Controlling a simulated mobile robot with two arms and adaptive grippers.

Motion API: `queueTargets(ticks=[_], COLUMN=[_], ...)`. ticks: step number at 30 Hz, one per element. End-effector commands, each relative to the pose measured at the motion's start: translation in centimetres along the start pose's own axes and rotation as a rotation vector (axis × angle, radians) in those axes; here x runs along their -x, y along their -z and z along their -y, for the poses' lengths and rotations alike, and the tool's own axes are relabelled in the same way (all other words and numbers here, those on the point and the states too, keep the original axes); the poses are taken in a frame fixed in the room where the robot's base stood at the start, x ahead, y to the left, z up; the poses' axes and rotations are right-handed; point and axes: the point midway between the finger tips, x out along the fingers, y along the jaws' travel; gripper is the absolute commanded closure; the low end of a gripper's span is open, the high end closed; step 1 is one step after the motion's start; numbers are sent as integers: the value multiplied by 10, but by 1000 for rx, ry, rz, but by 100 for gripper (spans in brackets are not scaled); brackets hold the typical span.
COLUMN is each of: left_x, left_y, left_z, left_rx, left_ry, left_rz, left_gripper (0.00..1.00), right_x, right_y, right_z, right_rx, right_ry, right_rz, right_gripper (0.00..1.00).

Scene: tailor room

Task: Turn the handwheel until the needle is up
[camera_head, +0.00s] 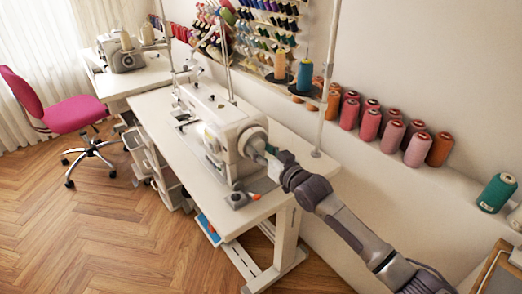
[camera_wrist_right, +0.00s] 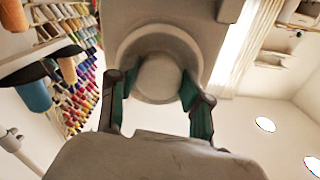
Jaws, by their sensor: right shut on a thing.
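The white sewing machine (camera_head: 212,118) stands on a white table (camera_head: 150,103) in the head view. Its round handwheel (camera_head: 253,141) is on the machine's right end, facing my right arm. My right gripper (camera_head: 268,157) reaches it from the right. In the right wrist view, the dark green fingers of my right gripper (camera_wrist_right: 159,86) lie on either side of the handwheel's pale round hub (camera_wrist_right: 157,76) and are shut on it. The needle is too small to make out, so I cannot tell its height. My left gripper is out of view.
A thread stand pole (camera_head: 328,80) rises behind the table, close to my right arm. Thread cones (camera_head: 393,135) line the wall ledge. A pink chair (camera_head: 72,112) and a second machine (camera_head: 122,52) are at left. The wooden floor in front is clear.

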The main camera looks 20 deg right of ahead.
Motion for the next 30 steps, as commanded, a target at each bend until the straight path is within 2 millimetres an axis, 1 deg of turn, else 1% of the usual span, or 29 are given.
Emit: queueTargets(ticks=[1, 5, 6, 10, 11, 19, 22, 26, 30], left_x=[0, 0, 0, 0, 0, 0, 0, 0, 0], left_y=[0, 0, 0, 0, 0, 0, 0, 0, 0], left_z=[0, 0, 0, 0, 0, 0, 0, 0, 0], left_rx=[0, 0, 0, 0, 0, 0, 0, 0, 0], left_ry=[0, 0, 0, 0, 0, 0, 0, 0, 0], left_rz=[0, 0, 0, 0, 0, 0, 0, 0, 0], left_gripper=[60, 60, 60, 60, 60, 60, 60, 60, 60], right_x=[0, 0, 1, 0, 0, 0, 0, 0, 0], right_y=[-4, -4, -4, -3, -3, -1, 6, 25, 53], right_z=[0, 0, 0, 0, 0, 0, 1, 5, 10], right_rx=[-1, -1, -2, -2, -2, -2, -1, -1, -1], right_ry=[-1, -1, -1, -1, -1, 0, 1, 1, 1], right_rz=[8, 8, 8, 7, 6, 2, -1, -2, -3], right_gripper=[86, 86, 49, 28, 26, 26, 26, 26, 26])
